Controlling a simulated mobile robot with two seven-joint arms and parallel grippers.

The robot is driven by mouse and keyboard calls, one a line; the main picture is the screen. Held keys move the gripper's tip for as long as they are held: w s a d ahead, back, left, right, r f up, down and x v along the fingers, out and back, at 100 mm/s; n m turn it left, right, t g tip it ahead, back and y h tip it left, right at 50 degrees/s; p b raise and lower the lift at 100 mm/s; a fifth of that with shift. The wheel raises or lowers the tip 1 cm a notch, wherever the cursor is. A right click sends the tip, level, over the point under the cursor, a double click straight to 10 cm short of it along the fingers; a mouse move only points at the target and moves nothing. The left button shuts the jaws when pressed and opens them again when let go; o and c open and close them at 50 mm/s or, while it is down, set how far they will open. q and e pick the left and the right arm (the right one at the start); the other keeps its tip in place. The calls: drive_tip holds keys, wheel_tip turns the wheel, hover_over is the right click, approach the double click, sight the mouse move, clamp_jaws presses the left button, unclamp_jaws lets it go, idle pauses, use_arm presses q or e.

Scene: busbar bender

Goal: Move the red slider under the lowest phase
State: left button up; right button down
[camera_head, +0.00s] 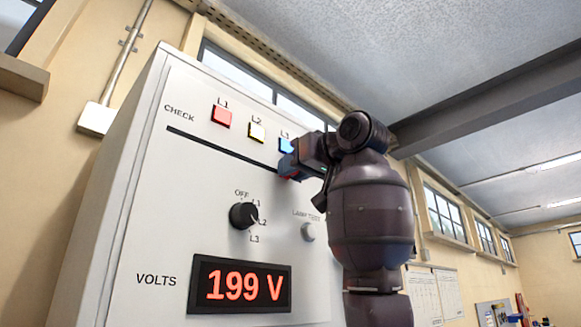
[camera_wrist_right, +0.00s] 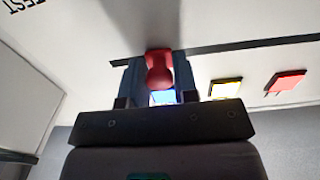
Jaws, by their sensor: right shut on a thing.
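The red slider (camera_wrist_right: 158,68) sits on the dark slot at the end nearest the blue L3 lamp (camera_head: 286,145). My right gripper (camera_head: 288,168) is shut on it, with one finger on each side in the right wrist view. The gripper mostly hides the slider in the head view. The blue lamp (camera_wrist_right: 163,97) shows between the fingers, in line with the slider. The red L1 lamp (camera_head: 221,116) and yellow L2 lamp (camera_head: 256,132) are farther left above the slot (camera_head: 220,147). The volts display (camera_head: 240,285) reads 199 V. My left gripper is not in view.
The black selector knob (camera_head: 243,215) is below the slot, its white mark appearing to face L2. A grey lamp-test button (camera_head: 308,232) is right of it, close to my right arm. The slot is clear to the left of my gripper in the head view.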

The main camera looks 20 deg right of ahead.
drive_tip(key=shift+d+r, duration=0.1)
drive_tip(key=shift+d, duration=0.2)
drive_tip(key=c, duration=1.3)
unclamp_jaws()
drive_tip(key=shift+d, duration=0.1)
drive_tip(key=o, duration=0.4)
drive_tip(key=shift+w+d, duration=0.15)
drive_tip(key=shift+c, duration=0.2)
drive_tip(key=shift+s, duration=0.25)
drive_tip(key=b+v, duration=0.2)
drive_tip(key=v, duration=0.8)
drive_tip(key=shift+s+b, duration=0.2)
drive_tip(key=shift+b, duration=0.15)
